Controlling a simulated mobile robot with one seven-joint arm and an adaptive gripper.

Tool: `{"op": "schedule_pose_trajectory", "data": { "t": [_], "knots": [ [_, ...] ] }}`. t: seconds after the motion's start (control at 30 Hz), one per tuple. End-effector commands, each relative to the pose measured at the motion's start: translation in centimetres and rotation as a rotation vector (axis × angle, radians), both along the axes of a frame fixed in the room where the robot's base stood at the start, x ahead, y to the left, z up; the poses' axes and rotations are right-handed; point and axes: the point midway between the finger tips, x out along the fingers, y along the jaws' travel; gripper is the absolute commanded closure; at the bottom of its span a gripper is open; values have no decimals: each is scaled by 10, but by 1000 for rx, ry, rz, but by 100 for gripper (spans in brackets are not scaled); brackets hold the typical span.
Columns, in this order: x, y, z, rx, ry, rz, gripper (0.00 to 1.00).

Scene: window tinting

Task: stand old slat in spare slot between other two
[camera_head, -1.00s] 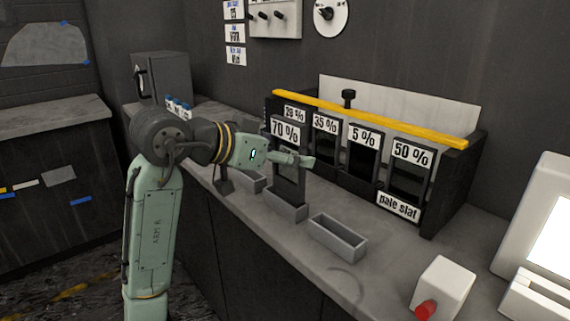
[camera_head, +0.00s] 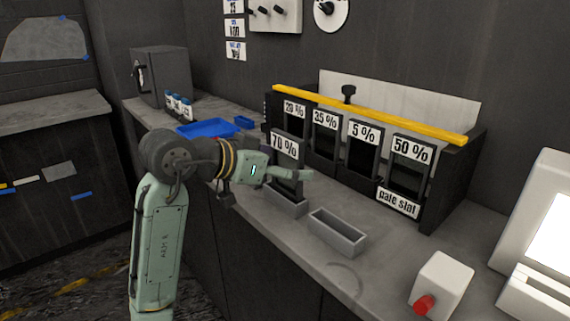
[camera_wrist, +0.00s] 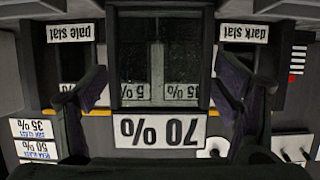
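The slat marked 70 % (camera_head: 284,147) is upright between the fingers of my gripper (camera_head: 290,178). In the wrist view, its label (camera_wrist: 160,130) appears upside down and a finger lies along each side edge; my gripper (camera_wrist: 160,85) looks shut on it. The slat's lower end is at the middle grey open box (camera_head: 288,207) on the bench; I cannot tell whether it rests on the bottom. Another grey box (camera_head: 338,232), empty, stands to the right. The left side of the bench front is hidden by my arm.
Behind is a rack with slats marked 20 % (camera_head: 294,110), 35 % (camera_head: 325,120), 5 % (camera_head: 363,133) and 50 % (camera_head: 411,150), under a yellow bar (camera_head: 370,117). A white box with a red knob (camera_head: 440,285) stands at front right. A blue tray (camera_head: 205,129) lies behind my arm.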

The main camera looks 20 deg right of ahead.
Motion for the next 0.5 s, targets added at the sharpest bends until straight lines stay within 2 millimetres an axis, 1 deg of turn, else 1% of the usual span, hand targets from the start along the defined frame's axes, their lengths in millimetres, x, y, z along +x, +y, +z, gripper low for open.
{"op": "schedule_pose_trajectory", "data": {
  "t": [0.1, 0.37, 0.47, 0.5],
  "knots": [
    [0, 0, 0, 0, 0, 0, 9],
    [0, 0, 0, 0, 0, 0, 9],
    [0, 0, 6, 0, 0, 1, 9],
    [-1, 3, 6, -1, 0, 2, 9]
  ]
}}
